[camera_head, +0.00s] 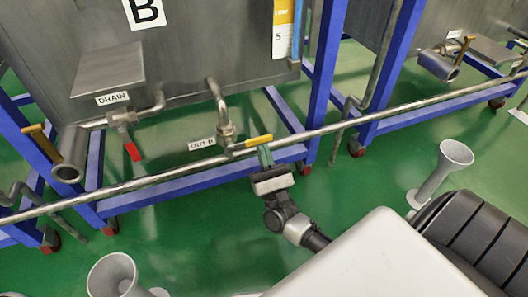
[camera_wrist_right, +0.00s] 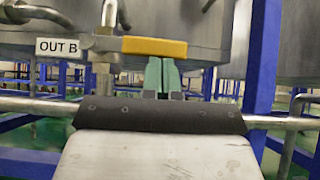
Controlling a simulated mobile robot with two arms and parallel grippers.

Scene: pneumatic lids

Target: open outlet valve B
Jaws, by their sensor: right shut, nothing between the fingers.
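Outlet valve B (camera_head: 226,133) is a metal valve on a pipe below tank B, beside the "OUT B" label (camera_head: 201,143). Its yellow handle (camera_head: 258,140) points right, roughly along the long horizontal pipe. In the right wrist view the handle (camera_wrist_right: 154,46) lies across the top of my fingers, with the "OUT B" label (camera_wrist_right: 59,47) to its left. My right gripper (camera_head: 265,154) is shut and empty, its green fingertips right at the handle's right part. The wrist view shows the fingers (camera_wrist_right: 162,74) together under the handle; whether they touch it is unclear. My left gripper is out of view.
A long metal pipe (camera_head: 350,122) runs across in front of the blue frame (camera_head: 320,80). A drain valve with a red handle (camera_head: 132,151) hangs to the left. Another yellow-handled outlet (camera_head: 70,165) is farther left. Green floor (camera_head: 190,240) is open in front.

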